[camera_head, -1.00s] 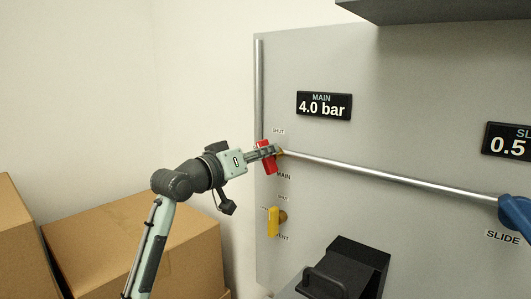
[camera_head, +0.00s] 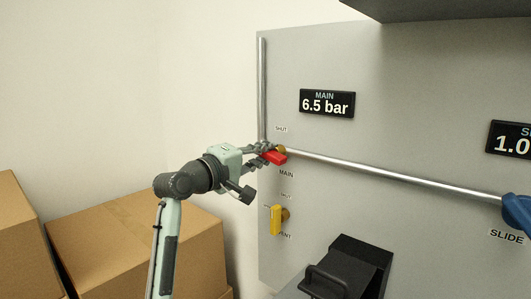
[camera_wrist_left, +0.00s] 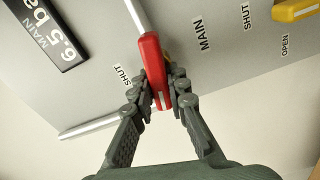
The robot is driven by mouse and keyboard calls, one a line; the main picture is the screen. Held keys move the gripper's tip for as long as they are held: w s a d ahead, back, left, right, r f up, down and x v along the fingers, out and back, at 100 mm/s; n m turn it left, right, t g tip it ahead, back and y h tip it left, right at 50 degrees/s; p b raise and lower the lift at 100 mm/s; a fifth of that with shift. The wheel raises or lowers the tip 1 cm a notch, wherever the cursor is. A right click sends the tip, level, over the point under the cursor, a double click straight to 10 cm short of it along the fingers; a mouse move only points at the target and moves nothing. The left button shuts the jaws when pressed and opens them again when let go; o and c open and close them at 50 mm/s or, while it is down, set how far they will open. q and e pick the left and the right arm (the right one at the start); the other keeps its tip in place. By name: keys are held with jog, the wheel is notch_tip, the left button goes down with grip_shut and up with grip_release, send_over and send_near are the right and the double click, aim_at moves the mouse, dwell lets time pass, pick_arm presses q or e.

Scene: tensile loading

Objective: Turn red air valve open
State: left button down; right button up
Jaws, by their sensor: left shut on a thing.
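The red air valve handle (camera_head: 274,157) sits on the grey panel below the "SHUT" label, on the brass fitting of the main pipe. In the head view it lies nearly level, close to the line of the pipe. My left gripper (camera_head: 262,152) is shut on its handle. In the left wrist view the red handle (camera_wrist_left: 153,70) stands between the two fingers of my left gripper (camera_wrist_left: 160,92). The "MAIN" display (camera_head: 327,103) reads 6.5 bar. My right gripper is not in view.
A yellow valve handle (camera_head: 276,220) hangs upright below the red one. A metal pipe (camera_head: 400,178) runs right to a blue handle (camera_head: 517,212) marked "SLIDE". A black box with a handle (camera_head: 345,270) stands at the lower middle. Cardboard boxes (camera_head: 130,240) stand at left.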

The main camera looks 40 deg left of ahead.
pick_arm(q)
jog(key=shift+f+n, duration=0.1)
jog(key=shift+n, duration=1)
jog(key=c, duration=1.5)
grip_release()
jog(key=s, duration=0.8)
jog(key=s+a, duration=0.1)
jog(key=s, duration=0.3)
